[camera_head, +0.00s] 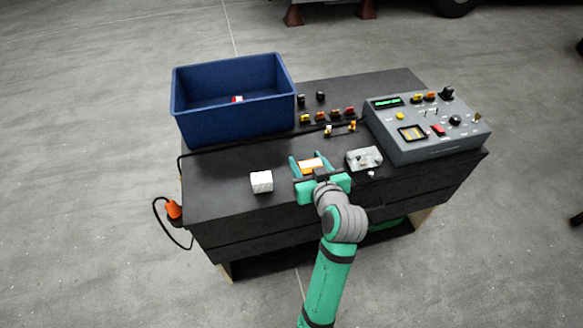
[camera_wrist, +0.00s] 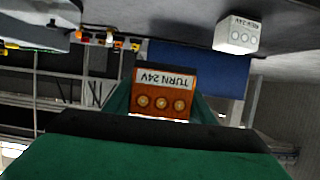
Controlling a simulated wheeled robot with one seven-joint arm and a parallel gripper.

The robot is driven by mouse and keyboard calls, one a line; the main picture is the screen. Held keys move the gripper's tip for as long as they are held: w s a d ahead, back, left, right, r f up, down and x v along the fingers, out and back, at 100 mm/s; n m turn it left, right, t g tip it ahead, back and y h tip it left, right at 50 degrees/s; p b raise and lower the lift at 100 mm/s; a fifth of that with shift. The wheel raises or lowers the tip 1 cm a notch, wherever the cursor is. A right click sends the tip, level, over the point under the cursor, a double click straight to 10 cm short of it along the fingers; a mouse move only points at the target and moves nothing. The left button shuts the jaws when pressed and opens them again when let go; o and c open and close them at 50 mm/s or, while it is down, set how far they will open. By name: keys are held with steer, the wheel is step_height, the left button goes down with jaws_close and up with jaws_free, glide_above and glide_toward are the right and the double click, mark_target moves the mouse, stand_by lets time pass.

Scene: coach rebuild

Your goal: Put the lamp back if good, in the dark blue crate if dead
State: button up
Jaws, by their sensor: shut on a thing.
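My gripper (camera_head: 311,163) is shut on an orange lamp (camera_head: 312,167) over the front of the dark bench. In the wrist view the lamp (camera_wrist: 165,93) reads "TURN 24V" upside down and shows several round contacts. I cannot tell from the frames whether the lamp is good or dead. The dark blue crate (camera_head: 240,122) stands at the back left of the bench, with a small red and white thing (camera_head: 238,99) inside. It also shows behind the lamp in the wrist view (camera_wrist: 212,78).
A white block (camera_head: 261,182) sits left of my gripper. A pale grey fixture (camera_head: 364,158) is close on its right. A grey test panel (camera_head: 430,140) with a lit green display stands at the right. Several small coloured parts (camera_head: 320,117) lie behind. An orange plug (camera_head: 173,209) hangs at the left edge.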

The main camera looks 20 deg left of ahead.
steer(key=w+a+f, duration=0.1)
steer(key=f, duration=0.1)
steer(key=w+a+f, duration=0.3)
steer(key=a+f, duration=0.1)
steer(key=shift+w+a+f, duration=0.1)
steer(key=shift+w+a, duration=0.1)
steer(key=shift+w, duration=0.15)
steer(key=f, duration=0.3)
steer(key=shift+w+a+f, duration=0.2)
steer(key=shift+a, duration=0.15)
steer(key=shift+f, duration=0.35)
steer(key=shift+w+f, duration=0.1)
steer(key=shift+f, duration=0.05)
steer(key=o, duration=1.1)
steer(key=shift+o, duration=0.5)
steer(key=shift+a, duration=0.1)
